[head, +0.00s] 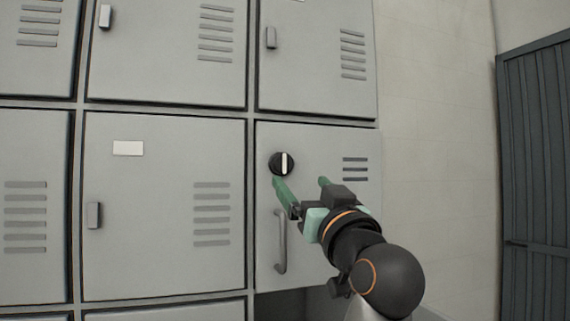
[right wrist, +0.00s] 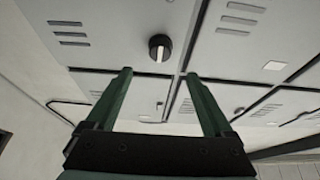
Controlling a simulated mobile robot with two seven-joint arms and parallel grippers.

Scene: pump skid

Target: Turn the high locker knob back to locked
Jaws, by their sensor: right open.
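The black round locker knob (head: 282,163) with a pale bar sits on the right locker door (head: 330,225) of the middle row. In the head view its bar stands close to upright. My right gripper (head: 299,181) is open and empty, its green fingers pointing toward the door just below and right of the knob. In the right wrist view the knob (right wrist: 160,47) lies beyond the fingertips and between their lines, apart from both fingers (right wrist: 157,74). My left gripper is in neither view.
A vertical bar handle (head: 280,242) is on the same door, below the knob and left of my right gripper. Other grey lockers (head: 165,200) fill the left side. Bare wall (head: 435,130) and a dark slatted door (head: 540,180) are at the right.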

